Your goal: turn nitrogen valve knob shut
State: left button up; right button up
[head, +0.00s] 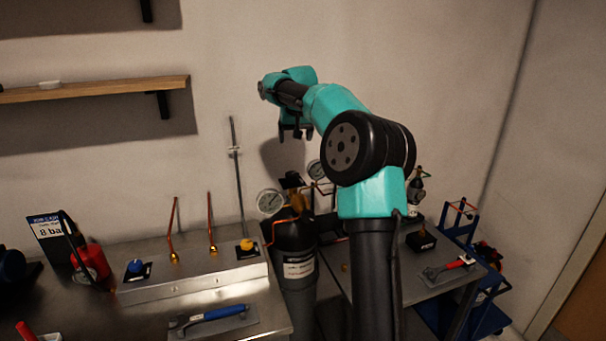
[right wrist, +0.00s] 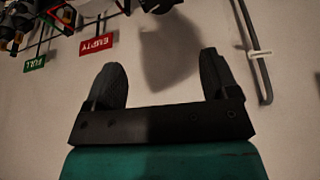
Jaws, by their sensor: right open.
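My right gripper (head: 295,133) is raised in front of the wall, above the gas bottle, with its fingers pointing down. In the right wrist view, the two fingers of this gripper (right wrist: 163,82) are spread wide with only wall and shadow between them. A blue knob (head: 135,267) and a yellow knob (head: 247,245) sit on the steel panel. A black gas bottle (head: 297,250) with a round gauge (head: 270,201) stands right of the panel. I cannot read which knob is marked nitrogen. My left gripper is not in view.
A blue-handled tool (head: 215,314) lies on the bench front. A wooden shelf (head: 90,89) is upper left. Green FULL (right wrist: 35,62) and red EMPTY (right wrist: 96,44) tags hang near the wrist.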

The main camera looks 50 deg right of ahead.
aim_at(292, 174)
jog(key=x, duration=1.7)
jog(key=shift+f, duration=0.2)
jog(key=c, duration=0.9)
